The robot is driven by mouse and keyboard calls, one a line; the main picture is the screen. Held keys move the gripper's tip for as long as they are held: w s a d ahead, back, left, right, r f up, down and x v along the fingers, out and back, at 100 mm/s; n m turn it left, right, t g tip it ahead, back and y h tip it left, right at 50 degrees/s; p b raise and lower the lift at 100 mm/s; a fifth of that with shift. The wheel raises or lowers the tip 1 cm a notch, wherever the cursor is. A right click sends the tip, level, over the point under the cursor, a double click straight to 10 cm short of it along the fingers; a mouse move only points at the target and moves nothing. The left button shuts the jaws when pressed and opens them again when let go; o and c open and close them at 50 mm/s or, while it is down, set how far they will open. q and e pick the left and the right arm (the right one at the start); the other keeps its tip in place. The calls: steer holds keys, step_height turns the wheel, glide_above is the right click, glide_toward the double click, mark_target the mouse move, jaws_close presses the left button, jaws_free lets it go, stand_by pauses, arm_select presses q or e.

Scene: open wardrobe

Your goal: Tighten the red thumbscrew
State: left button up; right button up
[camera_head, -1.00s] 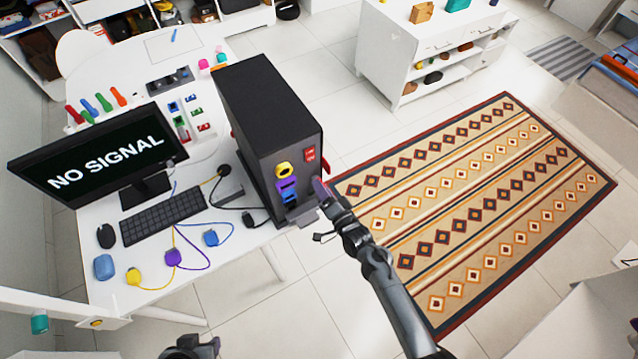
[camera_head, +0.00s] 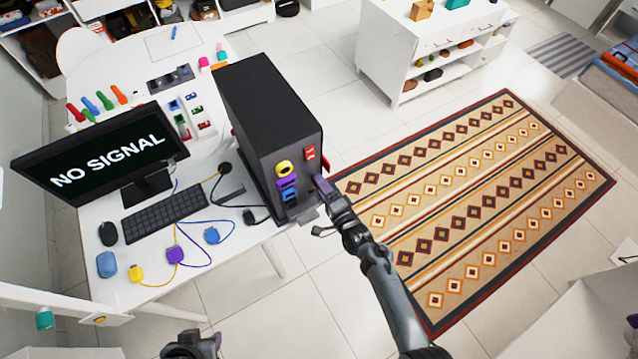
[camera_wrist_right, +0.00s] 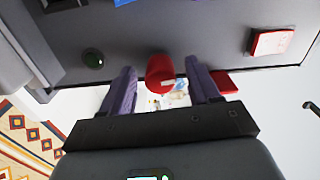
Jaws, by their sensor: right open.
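The red thumbscrew (camera_wrist_right: 160,72) shows in the right wrist view as a red knob on the dark face of the computer tower. My right gripper (camera_wrist_right: 162,88) is open, with its two purple fingers on either side of the knob and visible gaps between them. In the head view the tower (camera_head: 265,100) stands on the desk's right side, and my right gripper (camera_head: 321,187) is at its lower front right edge, hiding the thumbscrew there. My left gripper (camera_head: 192,345) shows only partly at the bottom edge; its fingers are unclear.
Colored ports (camera_head: 287,185) sit left of my right gripper. The monitor (camera_head: 100,155), keyboard (camera_head: 165,210) and cabled plugs (camera_head: 175,254) occupy the desk.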

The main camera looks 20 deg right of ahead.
steer(key=n, duration=0.3)
steer(key=n+b, duration=0.1)
steer(key=n, duration=1.3)
